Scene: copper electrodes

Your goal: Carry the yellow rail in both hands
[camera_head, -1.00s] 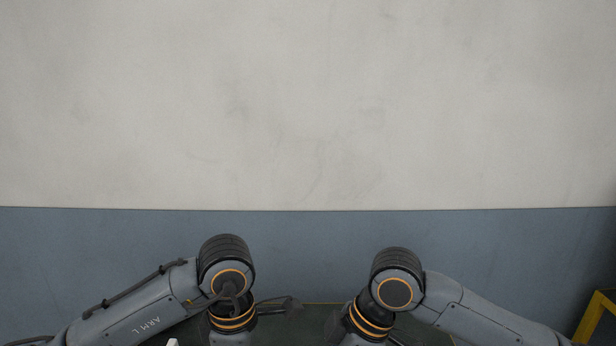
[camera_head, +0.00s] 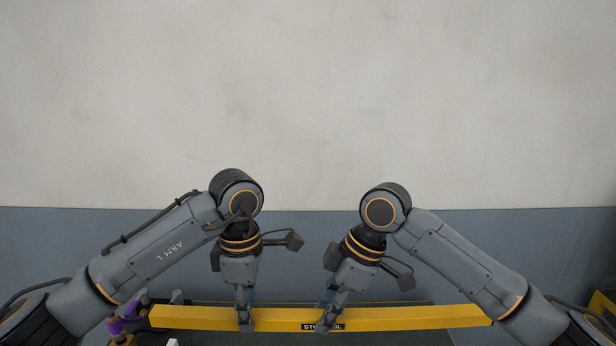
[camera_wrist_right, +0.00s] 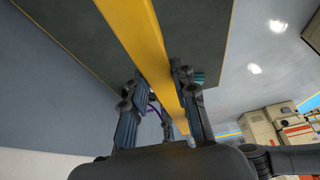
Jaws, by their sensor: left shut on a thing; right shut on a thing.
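The yellow rail (camera_head: 400,318) is a long bar lying across the lower part of the head view, about level, with dark lettering near its middle. My left gripper (camera_head: 244,322) is shut on it left of the middle. My right gripper (camera_head: 324,322) is shut on it near the lettering. In the right wrist view the rail (camera_wrist_right: 148,45) runs between the two fingers of my right gripper (camera_wrist_right: 158,92). The fingertips are partly hidden behind the rail in the head view.
A dark surface with a yellow edge (camera_wrist_right: 80,75) shows beyond the rail in the right wrist view. A purple item (camera_head: 116,324) is near the rail's left end. A yellow frame (camera_head: 603,302) stands at the right edge. A grey and blue wall (camera_head: 310,250) is behind.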

